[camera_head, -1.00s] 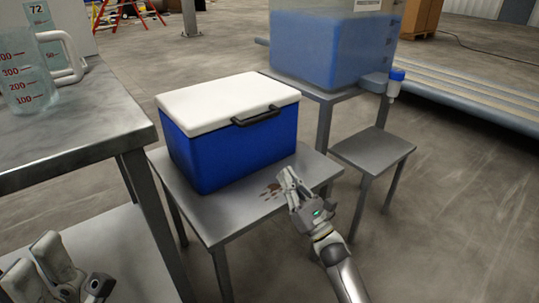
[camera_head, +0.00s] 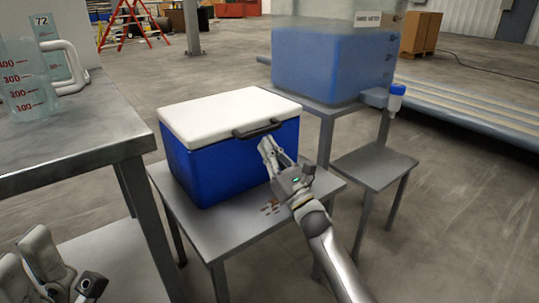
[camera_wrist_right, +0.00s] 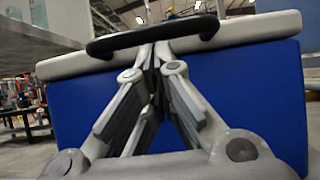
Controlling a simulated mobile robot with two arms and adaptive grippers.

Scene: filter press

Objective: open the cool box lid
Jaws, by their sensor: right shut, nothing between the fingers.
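The cool box is a blue box (camera_head: 220,172) with a white lid (camera_head: 228,113), which lies closed on it. A black handle (camera_head: 257,129) sits on the lid's front edge. My right gripper (camera_head: 267,145) is shut and empty in front of the box, its fingertips just below the handle. In the right wrist view, the fingertips (camera_wrist_right: 157,52) point up at the underside of the black handle (camera_wrist_right: 150,38), against the blue front (camera_wrist_right: 250,95); I cannot tell whether they touch. My left gripper (camera_head: 60,270) is partly in view at the lower left, away from the box.
The cool box stands on a small metal table (camera_head: 235,228) with brown stains. A higher steel bench (camera_head: 75,140) with a beaker (camera_head: 28,92) is at left. A tank of blue liquid (camera_head: 335,62) is behind, with a low metal stand (camera_head: 375,168) to the right.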

